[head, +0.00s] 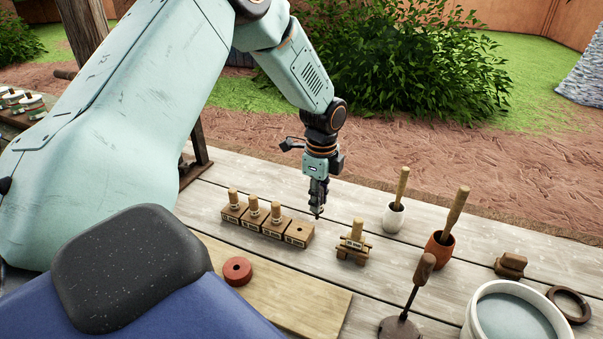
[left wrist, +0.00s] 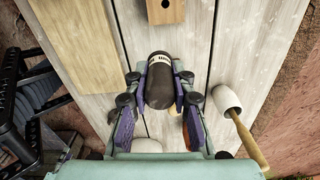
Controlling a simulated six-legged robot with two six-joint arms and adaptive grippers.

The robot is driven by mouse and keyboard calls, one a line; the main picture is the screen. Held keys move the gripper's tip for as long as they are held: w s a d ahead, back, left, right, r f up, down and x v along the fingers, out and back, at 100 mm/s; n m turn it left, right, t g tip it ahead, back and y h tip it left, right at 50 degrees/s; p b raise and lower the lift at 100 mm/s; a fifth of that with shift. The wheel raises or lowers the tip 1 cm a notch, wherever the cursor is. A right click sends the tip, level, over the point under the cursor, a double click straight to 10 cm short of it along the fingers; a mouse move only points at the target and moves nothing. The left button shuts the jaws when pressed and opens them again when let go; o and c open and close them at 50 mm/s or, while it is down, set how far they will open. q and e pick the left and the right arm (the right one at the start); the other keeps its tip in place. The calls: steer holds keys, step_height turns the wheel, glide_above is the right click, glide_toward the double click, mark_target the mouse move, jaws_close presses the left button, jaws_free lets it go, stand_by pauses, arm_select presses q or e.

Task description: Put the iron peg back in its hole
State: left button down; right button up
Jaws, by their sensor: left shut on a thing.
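My left gripper (head: 318,203) is shut on the iron peg (left wrist: 160,85), a dark cylinder with a pale band, and holds it above the table. The grip also shows in the left wrist view (left wrist: 162,66). A wooden block with an empty round hole (head: 299,232) stands just left of and below the gripper in the head view. In the left wrist view this block (left wrist: 166,12) is at the top edge, apart from the peg. In the head view the held peg is small and hard to make out. My right gripper is not in view.
Several similar blocks with pale pegs (head: 255,215) form a row with the holed block. A wooden stand (head: 352,250) is to the right, then a white pot (head: 393,218) and a red-brown pot (head: 439,250) with sticks.

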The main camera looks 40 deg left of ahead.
arm_select(q)
steer(key=a+f+m+p, duration=0.1)
steer(key=a+m, duration=0.1)
steer(key=a, duration=0.4)
step_height(320, 180, down, 6)
steer(key=b, duration=0.5)
steer(key=shift+f, duration=0.15)
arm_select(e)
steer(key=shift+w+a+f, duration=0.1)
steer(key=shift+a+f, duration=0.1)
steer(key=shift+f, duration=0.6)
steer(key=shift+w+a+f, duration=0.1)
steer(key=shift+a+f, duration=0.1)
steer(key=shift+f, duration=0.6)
